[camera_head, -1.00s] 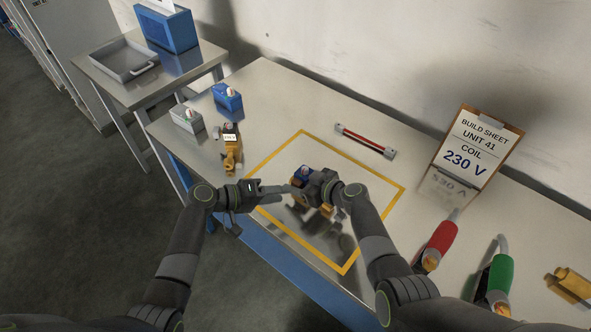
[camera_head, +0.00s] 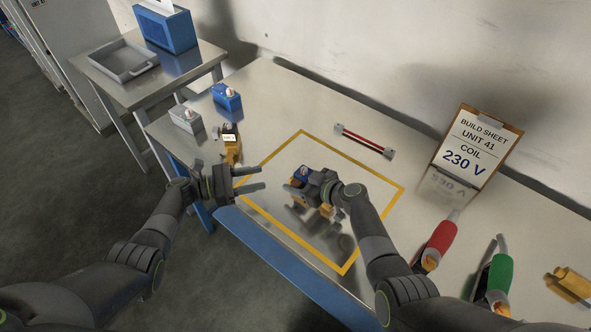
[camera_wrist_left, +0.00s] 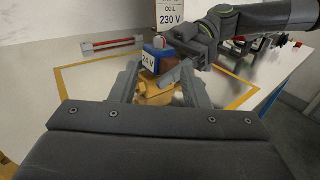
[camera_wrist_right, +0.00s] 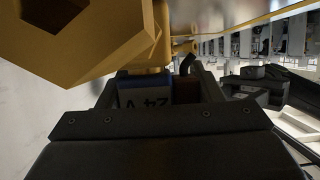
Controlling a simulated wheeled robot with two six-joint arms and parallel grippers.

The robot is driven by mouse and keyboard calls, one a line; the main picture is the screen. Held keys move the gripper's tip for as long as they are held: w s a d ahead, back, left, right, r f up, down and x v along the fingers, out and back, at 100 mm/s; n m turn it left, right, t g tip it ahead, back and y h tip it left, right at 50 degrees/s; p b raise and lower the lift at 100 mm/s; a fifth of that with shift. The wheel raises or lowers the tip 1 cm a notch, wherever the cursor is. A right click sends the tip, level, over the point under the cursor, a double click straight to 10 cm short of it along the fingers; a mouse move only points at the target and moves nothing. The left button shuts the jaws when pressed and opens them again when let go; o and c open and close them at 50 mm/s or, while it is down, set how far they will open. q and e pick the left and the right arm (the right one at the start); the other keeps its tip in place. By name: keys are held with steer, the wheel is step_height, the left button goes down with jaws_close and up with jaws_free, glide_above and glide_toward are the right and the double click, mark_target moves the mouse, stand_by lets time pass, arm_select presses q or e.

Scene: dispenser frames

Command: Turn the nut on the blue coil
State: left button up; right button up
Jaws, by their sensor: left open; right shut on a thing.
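Another blue coil (camera_head: 228,98), a grey coil (camera_head: 186,119) and a black coil on a brass valve (camera_head: 231,142) stand at the left. Red (camera_head: 440,240) and green (camera_head: 500,275) tools and a "230 V" build sheet (camera_head: 478,145) are right.

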mark_target(296, 174)
arm_select(q)
steer(key=x, duration=1.2)
steer(key=shift+a, duration=0.1)
jaws_close()
